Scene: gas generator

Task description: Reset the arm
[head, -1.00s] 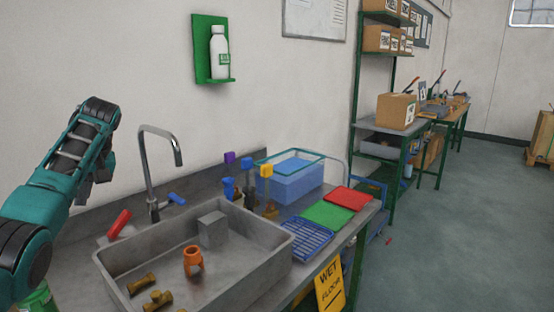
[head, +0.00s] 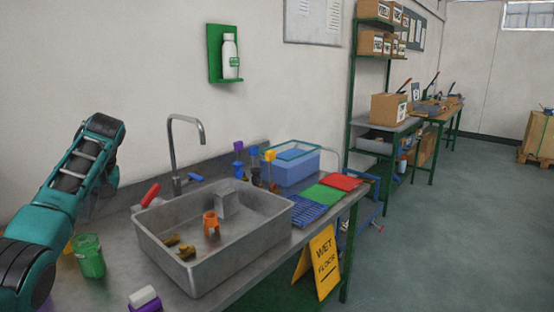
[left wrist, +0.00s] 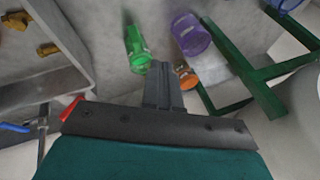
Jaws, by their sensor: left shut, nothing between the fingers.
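My left arm comes in from the left in the head view, bent upward beside the sink. Its gripper (head: 104,187) is partly hidden behind the arm and hangs in the air. In the left wrist view the two fingers of the left gripper (left wrist: 163,75) are pressed together with nothing between them. Beyond them are a green container (left wrist: 138,50) and a purple container (left wrist: 190,34), both apart from the fingers. My right gripper is in neither view.
A grey sink (head: 230,255) holds an orange part (head: 211,222) and brass fittings (head: 181,247). A tall tap (head: 187,120) stands behind it. A green cup (head: 90,256) stands left of the sink. A yellow wet-floor sign (head: 318,264) stands at the bench front. The floor (head: 440,240) at right is clear.

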